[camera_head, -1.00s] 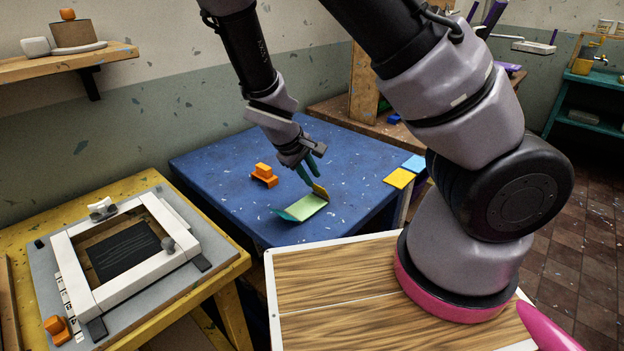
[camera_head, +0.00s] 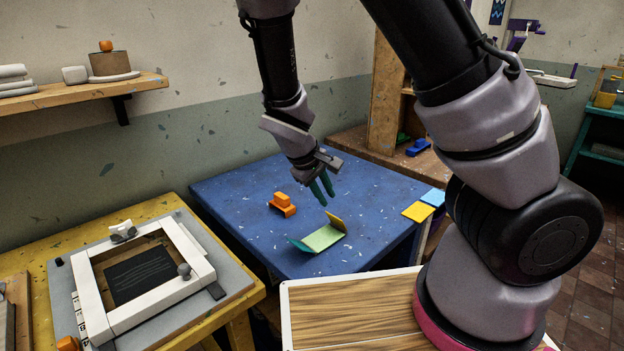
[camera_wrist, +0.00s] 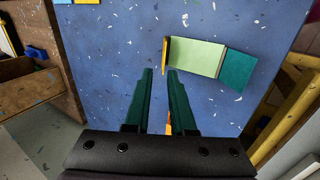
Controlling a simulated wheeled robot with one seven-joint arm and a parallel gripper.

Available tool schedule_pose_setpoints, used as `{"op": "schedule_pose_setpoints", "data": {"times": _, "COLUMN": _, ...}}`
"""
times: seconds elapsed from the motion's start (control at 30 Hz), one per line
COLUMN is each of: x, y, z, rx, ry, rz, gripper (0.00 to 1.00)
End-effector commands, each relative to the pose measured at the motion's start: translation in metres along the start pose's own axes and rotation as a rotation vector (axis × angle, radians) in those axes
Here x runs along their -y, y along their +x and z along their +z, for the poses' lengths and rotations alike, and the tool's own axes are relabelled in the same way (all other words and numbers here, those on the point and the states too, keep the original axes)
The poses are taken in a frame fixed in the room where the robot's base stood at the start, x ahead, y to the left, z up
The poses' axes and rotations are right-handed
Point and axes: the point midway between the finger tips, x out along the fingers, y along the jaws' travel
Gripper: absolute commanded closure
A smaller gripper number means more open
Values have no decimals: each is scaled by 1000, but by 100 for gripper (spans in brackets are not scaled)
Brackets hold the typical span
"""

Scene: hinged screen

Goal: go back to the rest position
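My gripper (camera_head: 322,187) is above the blue table, its two dark green fingers apart with nothing between them. In the wrist view my gripper (camera_wrist: 160,72) also shows a clear gap between the fingers. A folding piece (camera_head: 322,238) with a light green middle panel, a teal end panel and a raised yellow-orange end panel rests on the blue table (camera_head: 240,200), below and apart from the fingers. The folding piece (camera_wrist: 197,57) is just beyond and right of the fingertips in the wrist view.
An orange block (camera_head: 282,205) stands on the blue table left of the folding piece. Yellow (camera_head: 418,211) and light blue (camera_head: 433,197) squares lie at the table's right edge. A white frame fixture (camera_head: 150,275) is on the yellow table. A wall shelf (camera_head: 95,92) is upper left.

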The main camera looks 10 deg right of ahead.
Motion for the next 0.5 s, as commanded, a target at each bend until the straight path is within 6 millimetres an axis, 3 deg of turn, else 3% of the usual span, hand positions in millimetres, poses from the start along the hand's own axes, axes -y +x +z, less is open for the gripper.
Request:
{"op": "schedule_pose_setpoints", "data": {"times": 0.17, "x": -14, "y": -10, "z": 10, "rx": 34, "ry": 149, "rz": -158, "gripper": 77}}
{"op": "schedule_pose_setpoints", "data": {"times": 0.27, "x": -29, "y": -27, "z": 17, "rx": 41, "ry": 271, "rz": -278, "gripper": 77}}
{"op": "schedule_pose_setpoints", "data": {"times": 0.5, "x": -82, "y": -85, "z": 34, "rx": -20, "ry": 543, "rz": -505, "gripper": 77}}
